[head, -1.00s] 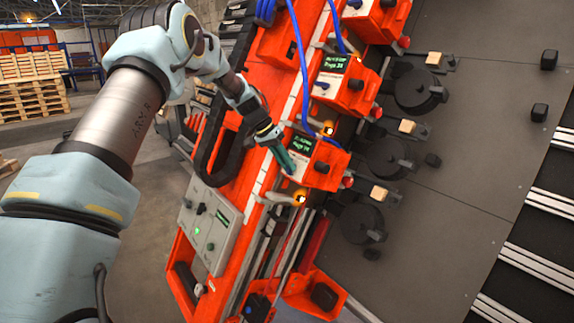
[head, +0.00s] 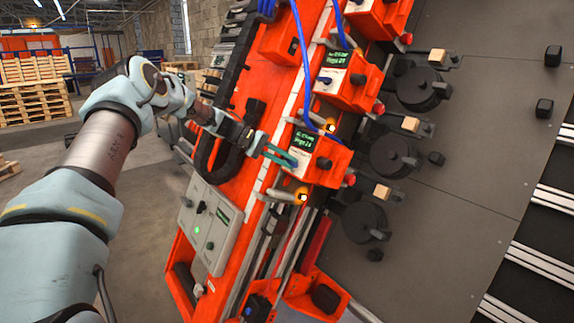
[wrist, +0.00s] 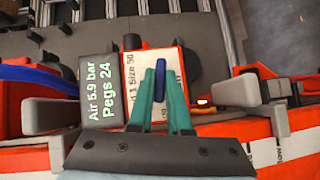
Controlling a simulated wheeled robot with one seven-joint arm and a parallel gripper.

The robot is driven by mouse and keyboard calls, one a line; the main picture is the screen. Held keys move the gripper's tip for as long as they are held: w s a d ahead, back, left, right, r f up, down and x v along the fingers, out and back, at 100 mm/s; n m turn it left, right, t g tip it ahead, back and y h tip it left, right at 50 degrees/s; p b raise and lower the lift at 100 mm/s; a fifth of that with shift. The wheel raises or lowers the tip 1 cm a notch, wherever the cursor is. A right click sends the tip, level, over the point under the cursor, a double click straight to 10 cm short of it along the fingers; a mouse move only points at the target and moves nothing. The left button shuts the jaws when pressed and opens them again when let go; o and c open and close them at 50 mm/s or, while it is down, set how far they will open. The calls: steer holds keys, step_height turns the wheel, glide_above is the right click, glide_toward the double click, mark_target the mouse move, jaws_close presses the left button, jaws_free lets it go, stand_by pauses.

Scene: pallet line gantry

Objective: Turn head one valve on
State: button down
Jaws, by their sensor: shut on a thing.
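The lowest orange head (head: 322,169) in the head view has a green-lettered display (head: 301,137). In the wrist view its display (wrist: 103,88) reads "Air 5.9 bar, Pegs 24". A slim dark-blue valve lever (wrist: 159,76) stands on the white label plate (wrist: 133,80) beside the display. My gripper (wrist: 159,92) has its two teal fingers shut on this lever, one on each side.
A second orange head (head: 346,82) with its own blue lever stands just above, and another above that. Blue hoses (head: 303,70) hang close to my gripper. A grey control box (head: 208,222) with a green light sits lower left. Black round reels (head: 365,222) stand at the right.

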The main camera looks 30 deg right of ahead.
steer(key=shift+f+n+h+b, duration=0.1)
steer(key=shift+n+h+b, duration=0.35)
steer(key=shift+n+h, duration=0.35)
steer(key=shift+n, duration=0.3)
steer(key=c, duration=0.9)
jaws_free()
steer(key=shift+o, duration=0.2)
steer(key=shift+a, duration=0.1)
steer(key=b+v, duration=0.3)
steer(key=v, duration=0.7)
steer(key=shift+w+a, duration=0.25)
steer(key=shift+w, duration=0.05)
